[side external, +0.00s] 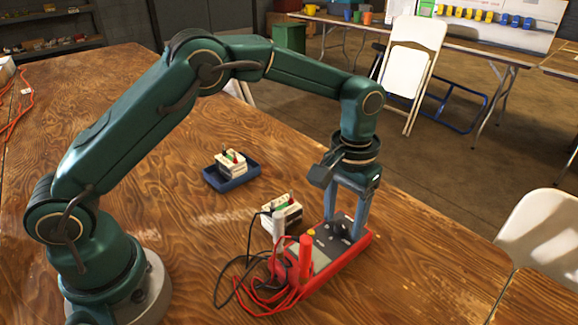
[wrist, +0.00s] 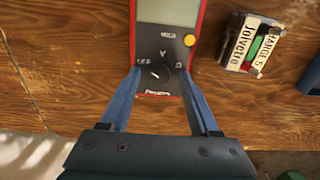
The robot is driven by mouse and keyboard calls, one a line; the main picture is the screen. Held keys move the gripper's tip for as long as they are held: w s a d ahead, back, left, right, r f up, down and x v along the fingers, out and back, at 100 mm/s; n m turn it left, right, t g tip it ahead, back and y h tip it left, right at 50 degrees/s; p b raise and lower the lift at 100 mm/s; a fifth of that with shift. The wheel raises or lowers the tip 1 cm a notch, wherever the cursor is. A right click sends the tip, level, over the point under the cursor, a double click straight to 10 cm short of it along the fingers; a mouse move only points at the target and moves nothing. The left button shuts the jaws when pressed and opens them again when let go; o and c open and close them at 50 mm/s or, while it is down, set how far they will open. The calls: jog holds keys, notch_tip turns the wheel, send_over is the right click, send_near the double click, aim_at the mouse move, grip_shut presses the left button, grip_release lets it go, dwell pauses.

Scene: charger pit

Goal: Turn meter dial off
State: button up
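A red and grey multimeter (side external: 324,261) lies on the wooden table, with its screen and dial facing up. In the wrist view the meter (wrist: 166,44) shows its grey screen at the top, a yellow button and the round black dial (wrist: 155,73) with a white pointer mark tilted toward the upper left. My gripper (side external: 344,227) points down over the dial end of the meter. In the wrist view my gripper (wrist: 159,75) has its two blue fingers apart, one on each side of the dial. I cannot tell if either finger touches it.
Red and black leads with probes (side external: 305,262) are bunched at the meter's near end. A white battery block (side external: 282,212) stands beside the meter. A blue tray (side external: 243,177) holding a similar block sits farther back.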

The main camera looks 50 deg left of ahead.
aim_at(342, 224)
jog(key=shift+r, duration=0.1)
jog(key=shift+r, duration=2.45)
jog(key=shift+w+a+r, duration=0.1)
jog(key=shift+a+r, duration=0.05)
jog(key=shift+r, duration=0.15)
jog(key=s+a+r+n+t, duration=0.1)
jog(key=s+a+r+t, duration=0.15)
jog(key=r, duration=0.35)
jog(key=s+a+r+t, duration=0.1)
jog(key=s+a+r, duration=0.25)
jog(key=r, duration=0.25)
jog(key=s+a+f+t, duration=0.1)
jog(key=s+f, duration=0.2)
jog(key=s, duration=0.3)
jog(key=s+a+f+m+t, duration=0.1)
jog(key=s+a+f, duration=0.1)
jog(key=s, duration=0.5)
jog(key=shift+a+f, duration=0.15)
jog(key=shift+f, duration=0.55)
jog(key=shift+s, duration=0.1)
